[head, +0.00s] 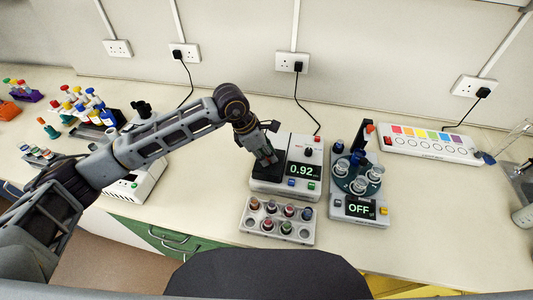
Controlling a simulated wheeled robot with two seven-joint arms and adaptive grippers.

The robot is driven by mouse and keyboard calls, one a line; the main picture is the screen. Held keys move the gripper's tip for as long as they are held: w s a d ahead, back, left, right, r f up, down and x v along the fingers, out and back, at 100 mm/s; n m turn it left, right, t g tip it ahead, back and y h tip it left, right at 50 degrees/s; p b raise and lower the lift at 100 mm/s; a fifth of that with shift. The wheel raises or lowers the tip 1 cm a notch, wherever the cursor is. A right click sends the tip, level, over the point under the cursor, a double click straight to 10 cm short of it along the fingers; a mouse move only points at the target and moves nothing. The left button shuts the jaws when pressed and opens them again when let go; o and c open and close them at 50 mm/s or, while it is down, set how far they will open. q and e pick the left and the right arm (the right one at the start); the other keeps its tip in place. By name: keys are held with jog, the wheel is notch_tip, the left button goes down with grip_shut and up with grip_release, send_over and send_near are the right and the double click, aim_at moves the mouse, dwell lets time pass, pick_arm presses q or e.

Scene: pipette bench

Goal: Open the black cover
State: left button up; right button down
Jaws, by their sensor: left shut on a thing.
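A white meter (300,150) with a lit display reading 0.92 stands in the middle of the bench. My left gripper (264,158) reaches down over the left part of this meter. It is shut on a dark piece there, which looks like the black cover (269,170). The gripper hides most of the cover, and its exact angle is hard to tell. My right gripper is not in view.
A tube rack (250,229) stands just in front of the meter. A device reading OFF (345,208), with a round tube rotor, is close on the right. A white panel with coloured squares (430,146) lies farther right. Tube racks and a white box (146,187) are at left.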

pick_arm(q)
grip_shut()
